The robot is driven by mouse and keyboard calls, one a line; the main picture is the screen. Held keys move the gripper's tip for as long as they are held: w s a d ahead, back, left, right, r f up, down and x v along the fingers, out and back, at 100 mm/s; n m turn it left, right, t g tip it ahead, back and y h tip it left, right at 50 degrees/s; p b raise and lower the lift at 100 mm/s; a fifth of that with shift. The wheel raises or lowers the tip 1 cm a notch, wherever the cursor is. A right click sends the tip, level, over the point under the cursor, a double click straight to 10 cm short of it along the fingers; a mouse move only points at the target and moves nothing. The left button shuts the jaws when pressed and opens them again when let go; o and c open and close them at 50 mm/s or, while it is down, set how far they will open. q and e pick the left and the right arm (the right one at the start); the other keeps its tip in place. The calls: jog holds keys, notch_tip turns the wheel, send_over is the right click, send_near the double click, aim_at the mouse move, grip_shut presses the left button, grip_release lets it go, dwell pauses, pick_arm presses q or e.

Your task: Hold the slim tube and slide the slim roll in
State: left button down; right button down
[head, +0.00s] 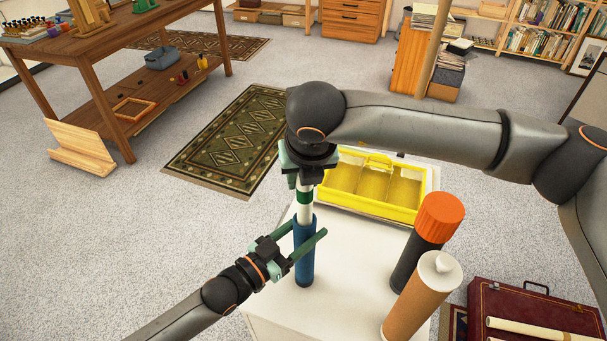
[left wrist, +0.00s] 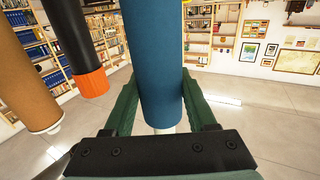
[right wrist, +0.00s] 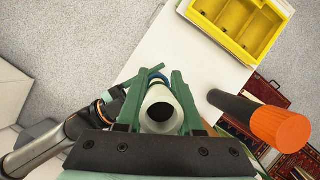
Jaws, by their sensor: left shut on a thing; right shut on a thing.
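The blue slim tube (head: 304,262) stands upright over the white table top. My left gripper (head: 298,240) is shut on it near its upper part. My right gripper (head: 305,172) is shut on the roll's upper part from above. The roll's lower end meets the tube's mouth; how far inside it is, I cannot tell. In the right wrist view the roll's hollow end (right wrist: 161,116) faces the camera, with the tube (right wrist: 157,77) mostly hidden beyond it.
A black tube with an orange cap (head: 440,217) and a brown tube with a white cap (head: 424,295) stand at the right of the white table (head: 345,270). A yellow divided tray (head: 372,205) lies behind. A red case (head: 525,310) is at the lower right.

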jog(key=shift+c, duration=2.4)
grip_release()
jog(key=v, duration=1.2)
pick_arm(q)
jog(key=shift+c, duration=0.6)
grip_release()
